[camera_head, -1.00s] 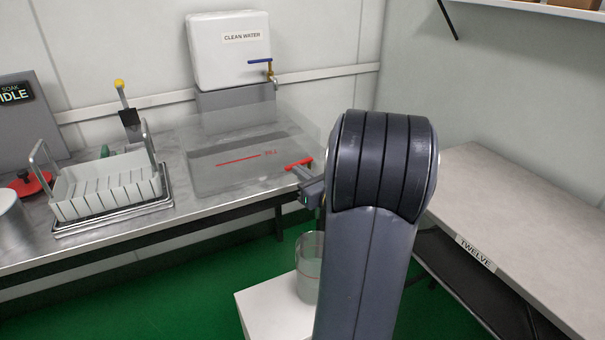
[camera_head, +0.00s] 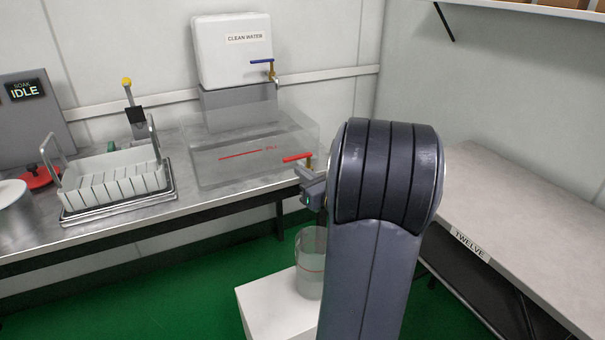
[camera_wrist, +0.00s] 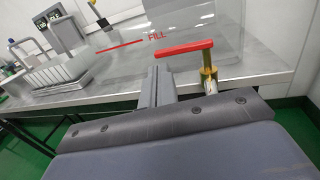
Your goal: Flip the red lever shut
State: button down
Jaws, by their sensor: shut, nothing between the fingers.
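The red lever (camera_head: 297,157) sits on a brass tap (camera_head: 308,164) at the front right of a clear tank (camera_head: 250,160) marked with a red FILL line. In the wrist view the red lever (camera_wrist: 180,49) points left from the brass stem (camera_wrist: 209,73), crosswise to my fingers. My gripper (camera_head: 303,173) is shut and empty just below the lever in the head view. In the wrist view my gripper (camera_wrist: 160,72) has its fingertips left of the brass stem and close under the lever. I cannot tell whether they touch it. My arm hides part of the tap area.
A clear jug (camera_head: 311,263) stands on a white stand (camera_head: 273,305) below the tap. A rack (camera_head: 115,178), a red knob (camera_head: 39,176) and a white water container (camera_head: 232,55) with a blue-handled tap are on or above the steel bench. A pale table (camera_head: 500,200) is at right.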

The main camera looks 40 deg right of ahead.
jog(key=s+a+p, duration=0.1)
jog(key=s+a, duration=0.1)
jog(key=s, duration=0.7)
jog(key=shift+s+a, duration=0.15)
jog(key=shift+s, duration=0.05)
